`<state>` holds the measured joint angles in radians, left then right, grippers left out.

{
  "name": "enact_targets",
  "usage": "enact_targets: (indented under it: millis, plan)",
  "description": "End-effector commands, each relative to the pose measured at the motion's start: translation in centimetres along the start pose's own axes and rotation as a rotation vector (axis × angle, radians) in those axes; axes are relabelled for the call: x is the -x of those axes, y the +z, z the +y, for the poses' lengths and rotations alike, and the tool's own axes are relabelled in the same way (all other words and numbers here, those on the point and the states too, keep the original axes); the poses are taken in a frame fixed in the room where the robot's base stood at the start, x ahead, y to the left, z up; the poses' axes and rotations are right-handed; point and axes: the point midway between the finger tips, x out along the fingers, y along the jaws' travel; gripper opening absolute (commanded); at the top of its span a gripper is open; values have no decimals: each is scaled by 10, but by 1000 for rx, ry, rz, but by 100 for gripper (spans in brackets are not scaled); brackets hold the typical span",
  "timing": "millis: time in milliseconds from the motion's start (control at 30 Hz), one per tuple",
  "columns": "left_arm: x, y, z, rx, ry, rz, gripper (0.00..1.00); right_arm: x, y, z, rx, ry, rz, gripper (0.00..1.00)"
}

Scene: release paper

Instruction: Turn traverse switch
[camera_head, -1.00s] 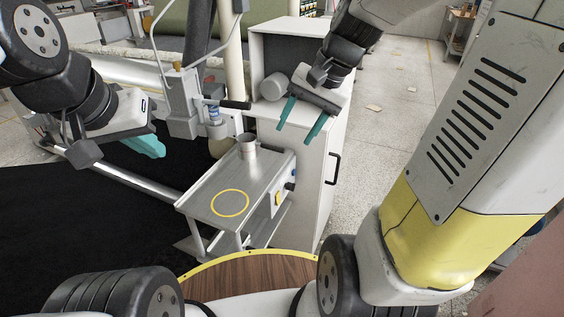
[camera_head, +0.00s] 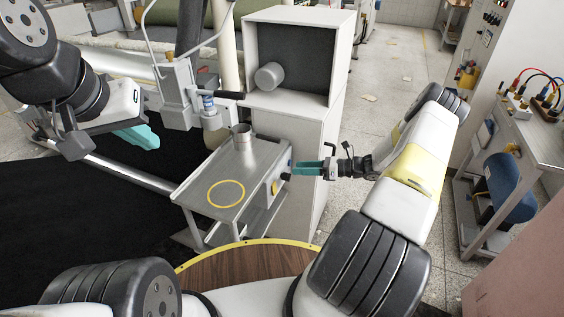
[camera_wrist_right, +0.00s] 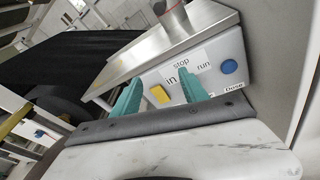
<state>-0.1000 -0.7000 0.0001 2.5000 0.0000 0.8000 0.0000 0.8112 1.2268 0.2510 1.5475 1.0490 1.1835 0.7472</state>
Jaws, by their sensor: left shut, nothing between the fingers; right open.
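The control panel (camera_head: 278,176) is on the right side of a small metal stand. It carries a yellow switch (camera_head: 275,187), a dark knob and a blue button. In the right wrist view the yellow switch (camera_wrist_right: 159,95) shows between my fingers, the blue button (camera_wrist_right: 229,66) is to the right, and labels read "stop", "in" and "run". My right gripper (camera_head: 297,168) is open and points left at the panel, close to it; contact cannot be told. Its right finger covers part of the panel near the "run" label. My left gripper (camera_head: 150,140) is shut and empty over the dark area at left.
A metal cup (camera_head: 241,137) stands on the stand's top, behind a yellow ring (camera_head: 226,193). A white cabinet (camera_head: 292,120) with a grey cylinder stands behind the panel. A cart (camera_head: 511,165) with cables is at right. Floor between is open.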

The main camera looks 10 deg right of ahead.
Motion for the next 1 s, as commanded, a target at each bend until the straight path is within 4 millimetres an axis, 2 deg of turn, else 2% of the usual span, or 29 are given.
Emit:
enact_targets:
  millis: [33,100,200,333,467,800,1000]
  plan:
    - [0,0,0,0,0,0,0,2,-22,-10,-77,-32,-60,52]
    - [0,0,0,0,0,0,0,6,-42,-21,-163,-70,-135,52]
    - [0,0,0,0,0,0,0,10,-64,-33,-253,-112,-215,52]
    - [0,0,0,0,0,0,0,12,-79,-40,-314,-139,-272,52]
    - [0,0,0,0,0,0,0,6,-80,-42,-327,-144,-284,52]
    - [0,0,0,0,0,0,0,-45,-67,-51,-324,-142,-281,52]
    - [0,0,0,0,0,0,0,-60,-63,-54,-323,-143,-279,52]
